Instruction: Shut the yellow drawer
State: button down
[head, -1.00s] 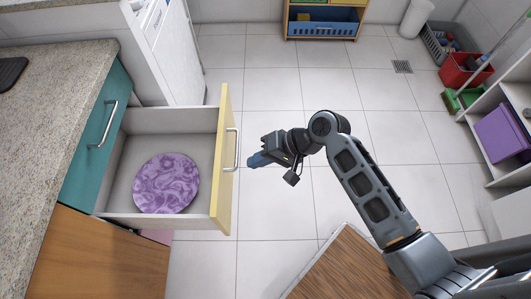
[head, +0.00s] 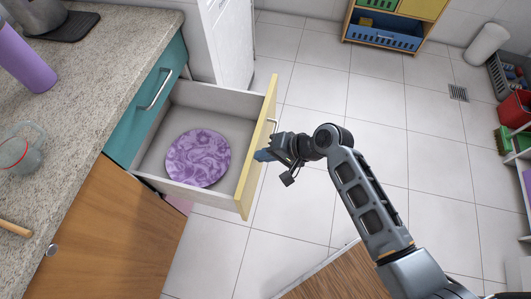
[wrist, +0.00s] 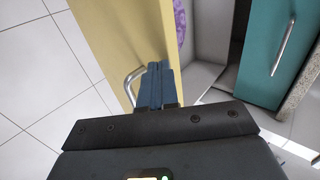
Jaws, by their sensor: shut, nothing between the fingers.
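The yellow drawer (head: 257,150) is pulled far out from the counter, and a purple marbled plate (head: 198,158) lies inside it. Its yellow front also shows in the wrist view (wrist: 105,40), with a metal bar handle (wrist: 130,85) on its outer face. My gripper (head: 262,155) is at the outer face of the drawer front, just beside the handle. In the wrist view its blue fingers (wrist: 155,85) are shut together, with nothing between them. They are close to the yellow front; I cannot tell whether they touch it.
A teal drawer (head: 146,105) is closed under the granite counter (head: 95,85). A wooden cabinet door (head: 115,235) is below. A purple bottle (head: 25,58) and a glass jug (head: 20,155) stand on the counter. The tiled floor (head: 400,110) to the right is mostly clear.

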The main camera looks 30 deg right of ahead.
jog(key=w+a+b, duration=0.4)
jog(key=w+a, duration=1.5)
jog(key=w, duration=0.1)
jog(key=shift+a+b, duration=0.4)
jog(key=shift+s, duration=0.15)
